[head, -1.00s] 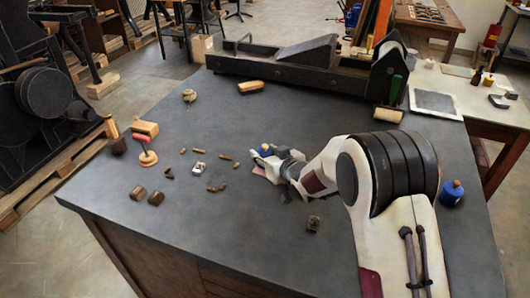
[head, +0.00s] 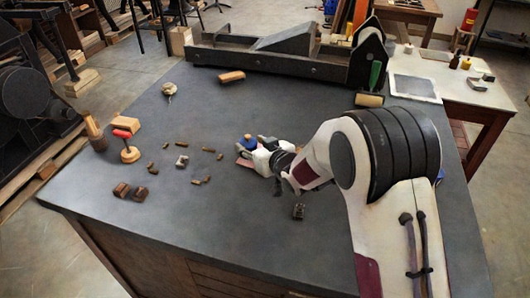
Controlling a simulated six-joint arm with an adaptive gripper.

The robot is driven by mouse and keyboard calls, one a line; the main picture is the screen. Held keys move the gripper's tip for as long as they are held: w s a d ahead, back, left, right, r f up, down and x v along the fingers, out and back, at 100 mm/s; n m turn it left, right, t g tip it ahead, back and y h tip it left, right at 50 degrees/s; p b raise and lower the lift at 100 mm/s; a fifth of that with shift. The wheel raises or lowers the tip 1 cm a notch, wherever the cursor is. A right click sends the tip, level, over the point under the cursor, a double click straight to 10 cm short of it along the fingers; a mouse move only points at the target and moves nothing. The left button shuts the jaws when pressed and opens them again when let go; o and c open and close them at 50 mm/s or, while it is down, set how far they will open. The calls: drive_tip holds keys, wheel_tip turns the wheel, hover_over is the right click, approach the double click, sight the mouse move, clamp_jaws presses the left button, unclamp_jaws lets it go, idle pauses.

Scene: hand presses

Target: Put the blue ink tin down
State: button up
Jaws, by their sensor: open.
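The blue ink tin (head: 250,141), with a small tan top, is upright near the middle of the dark tabletop. My gripper (head: 247,147) reaches in from the right, low over the table. It is open, with its fingers beside the tin. The tin appears to stand on the table, but its base is partly hidden by the fingers. Whether a finger still touches it is too small to tell. A second blue container (head: 440,176) is mostly hidden behind my arm at the right.
Small brown pieces and a silver block (head: 182,161) lie left of my gripper. A red-handled stamp (head: 125,144) and dark blocks (head: 130,191) are farther left. A dark piece (head: 298,211) lies in front. A long press (head: 280,65) spans the back. The table (head: 220,225) is clear at front.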

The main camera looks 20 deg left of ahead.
drive_tip(key=shift+v, duration=4.35)
drive_tip(key=s+d+r+m+h, duration=0.2)
drive_tip(key=s+d+r+h, duration=0.15)
drive_tip(key=d, duration=0.55)
drive_tip(key=s+d+r+m+h, duration=0.15)
drive_tip(key=d+r, duration=0.25)
drive_tip(key=d, duration=0.4)
drive_tip(key=s+d+r+m+h, duration=0.2)
drive_tip(key=s+d+r+h, duration=0.15)
drive_tip(key=d, duration=0.55)
drive_tip(key=s+d+m+g, duration=0.1)
drive_tip(key=s+d, duration=0.4)
drive_tip(key=s, duration=0.7)
drive_tip(key=s+d+m+g+h, duration=0.1)
drive_tip(key=s+d+m+g, duration=0.1)
drive_tip(key=s, duration=1.1)
drive_tip(key=shift+s+d+r+g, duration=0.15)
drive_tip(key=shift+d+r+g, duration=0.25)
drive_tip(key=shift+d, duration=0.95)
